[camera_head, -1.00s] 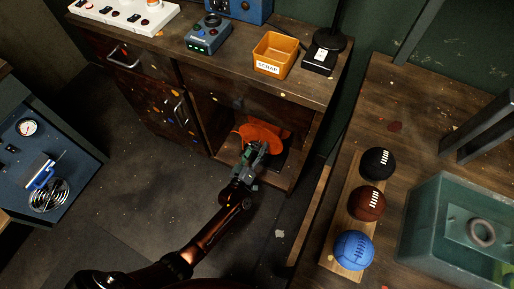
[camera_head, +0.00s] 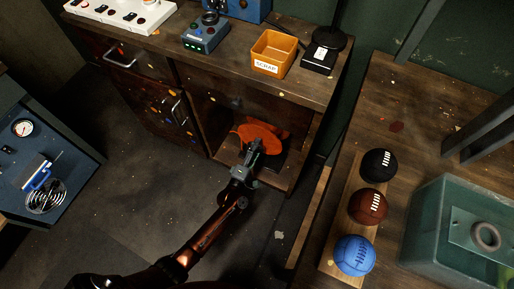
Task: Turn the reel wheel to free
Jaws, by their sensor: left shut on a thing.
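The orange reel wheel (camera_head: 262,136) sits on a dark base inside the open lower compartment of the wooden cabinet. My left arm comes up from the bottom left, and my left gripper (camera_head: 253,153) is at the front edge of the wheel. The gripper is shut on the wheel's near side and hides part of it. The wheel's markings and any latch are too small to tell. My right gripper is out of view.
The cabinet top (camera_head: 225,68) carries an orange scrap bin (camera_head: 273,54), a blue-grey device (camera_head: 205,34) and a black lamp base (camera_head: 327,38). At right, a bench holds black, brown and blue balls (camera_head: 354,255) and a teal box (camera_head: 425,235).

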